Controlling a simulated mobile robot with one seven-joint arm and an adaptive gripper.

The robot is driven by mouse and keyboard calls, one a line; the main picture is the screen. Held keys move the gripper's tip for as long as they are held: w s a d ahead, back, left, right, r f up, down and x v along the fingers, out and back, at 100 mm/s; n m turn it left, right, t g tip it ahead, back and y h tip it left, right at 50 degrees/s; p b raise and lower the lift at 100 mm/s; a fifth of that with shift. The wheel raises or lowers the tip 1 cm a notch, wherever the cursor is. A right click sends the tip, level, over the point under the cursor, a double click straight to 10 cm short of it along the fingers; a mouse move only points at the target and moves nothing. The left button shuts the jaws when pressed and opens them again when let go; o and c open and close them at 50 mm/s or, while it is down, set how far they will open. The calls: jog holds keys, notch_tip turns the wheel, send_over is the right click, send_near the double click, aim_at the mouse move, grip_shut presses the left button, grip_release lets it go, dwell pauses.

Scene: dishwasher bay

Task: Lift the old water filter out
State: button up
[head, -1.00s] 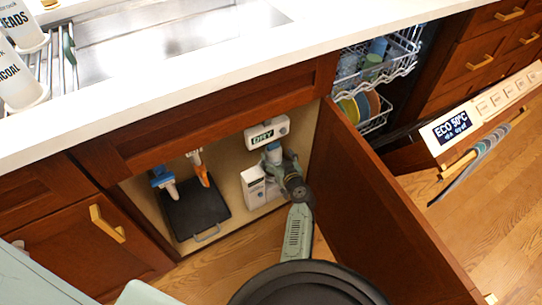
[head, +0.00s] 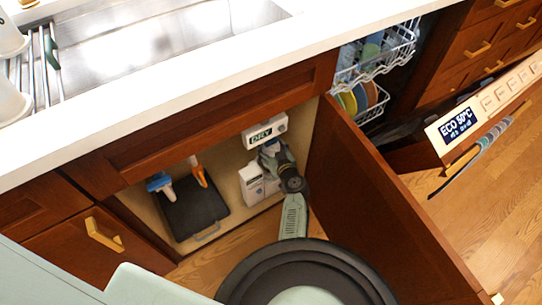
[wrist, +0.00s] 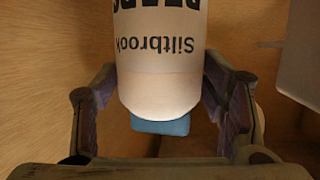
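The old water filter (wrist: 162,70) is a pale cylinder with dark "Siltbrook" lettering, upside down in the wrist view, and a blue end (wrist: 162,127). Its far part is cropped at the top edge. My gripper (wrist: 162,62) has one finger on each side of the filter, with no clear gap at the fingertips, and looks shut on it. In the head view my gripper (head: 272,152) is inside the open cabinet, just below a white unit (head: 264,130) reading "DRY". My gripper and wrist mostly hide the filter there.
A white box (head: 251,184) stands close left of my gripper. A dark tray (head: 196,208) with blue and orange-handled items is further left. The open cabinet door (head: 375,205) is close on the right. The counter (head: 200,92) overhangs above. The dishwasher is open beyond the door.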

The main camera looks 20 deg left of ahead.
jog(key=shift+w+r, duration=0.1)
grip_shut()
dwell(0.6)
